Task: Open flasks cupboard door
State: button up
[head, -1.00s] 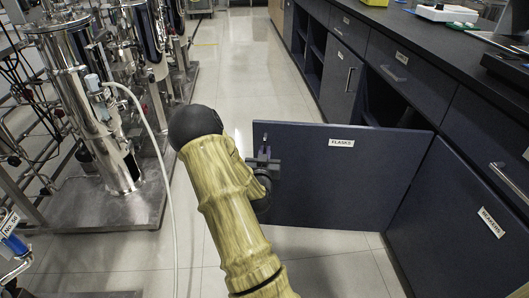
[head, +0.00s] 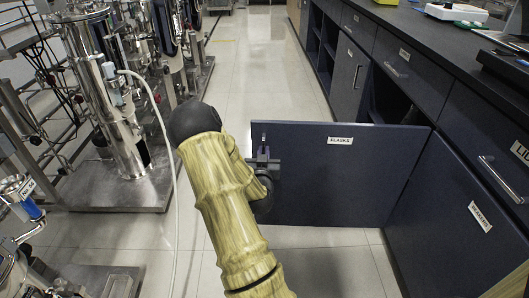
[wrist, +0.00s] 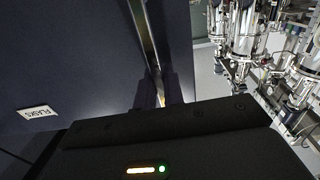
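The flasks cupboard door (head: 340,185) is a dark blue panel labelled FLASKS. It stands swung well out from the cabinet row, across the aisle, hinged on its right side. Its inner side is hidden. My gripper (head: 262,168) is at the door's free left edge, on the bar handle. In the wrist view, the metal handle (wrist: 143,30) runs down between the dark fingers of my gripper (wrist: 160,95), which look closed around it. The exact finger contact is dark and partly hidden. The door face with its label (wrist: 38,113) fills the left of that view.
The beakers door (head: 455,200) is shut, right of the open door. A dark worktop (head: 440,45) runs above the cabinets. Steel process skids (head: 110,100) stand at the left, with a pale hose (head: 165,150) hanging near my arm. The floor aisle (head: 260,80) beyond the door is clear.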

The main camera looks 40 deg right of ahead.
jog(key=o, duration=0.4)
jog(key=shift+o, duration=0.2)
jog(key=p+v, duration=1.4)
jog(key=v, duration=0.3)
jog(key=shift+a, duration=0.2)
jog(key=shift+s, duration=0.15)
jog(key=shift+r, duration=0.1)
dwell(0.4)
